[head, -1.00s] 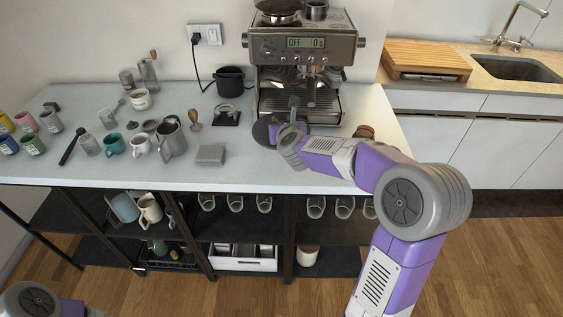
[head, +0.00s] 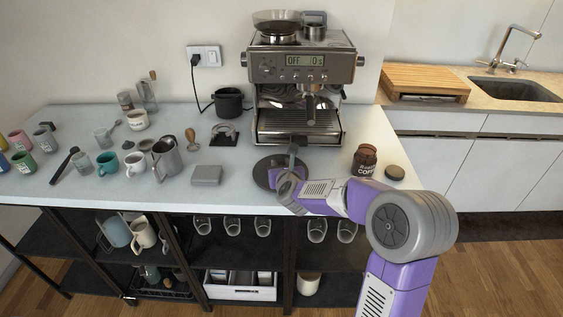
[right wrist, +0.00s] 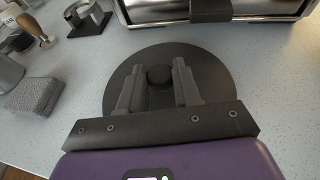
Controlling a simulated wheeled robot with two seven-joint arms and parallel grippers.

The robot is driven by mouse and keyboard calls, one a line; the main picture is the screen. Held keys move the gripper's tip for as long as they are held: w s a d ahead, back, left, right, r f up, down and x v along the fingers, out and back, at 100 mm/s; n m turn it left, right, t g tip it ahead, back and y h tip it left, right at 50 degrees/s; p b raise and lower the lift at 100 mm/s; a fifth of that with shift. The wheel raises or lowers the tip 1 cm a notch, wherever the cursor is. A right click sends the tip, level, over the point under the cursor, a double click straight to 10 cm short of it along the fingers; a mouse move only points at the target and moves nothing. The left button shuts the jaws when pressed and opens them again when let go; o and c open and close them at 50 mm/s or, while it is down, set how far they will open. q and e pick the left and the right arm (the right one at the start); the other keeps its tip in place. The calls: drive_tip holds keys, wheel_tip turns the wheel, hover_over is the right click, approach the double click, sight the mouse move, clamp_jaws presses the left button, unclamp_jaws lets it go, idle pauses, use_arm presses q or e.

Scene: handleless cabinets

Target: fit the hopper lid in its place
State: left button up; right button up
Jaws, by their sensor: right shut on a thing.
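The hopper lid (head: 262,172), a dark round disc with a centre knob, shows over the worktop in front of the coffee machine (head: 301,85). My right gripper (right wrist: 158,85) is shut on the lid's knob, one finger on each side. I cannot tell whether the lid rests on the worktop or is held just above it. In the head view the right gripper (head: 291,168) covers part of the lid. The hopper (head: 277,22), a clear smoky bowl with a wide rim, stands on top of the machine at its left, uncovered. My left gripper is not in view.
A grey block (head: 206,175), a tamper (head: 192,140) and a steel pitcher (head: 166,158) stand left. A metal cup (head: 314,27) is beside the hopper.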

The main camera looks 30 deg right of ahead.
idle(0.3)
drive_tip(key=shift+f, duration=0.15)
drive_tip(key=o, duration=1.1)
drive_tip(key=shift+p, duration=0.4)
drive_tip(key=v, duration=0.7)
drive_tip(key=shift+s+a+r+p, duration=0.1)
drive_tip(key=shift+a+r+p, duration=0.15)
drive_tip(key=shift+p, duration=0.05)
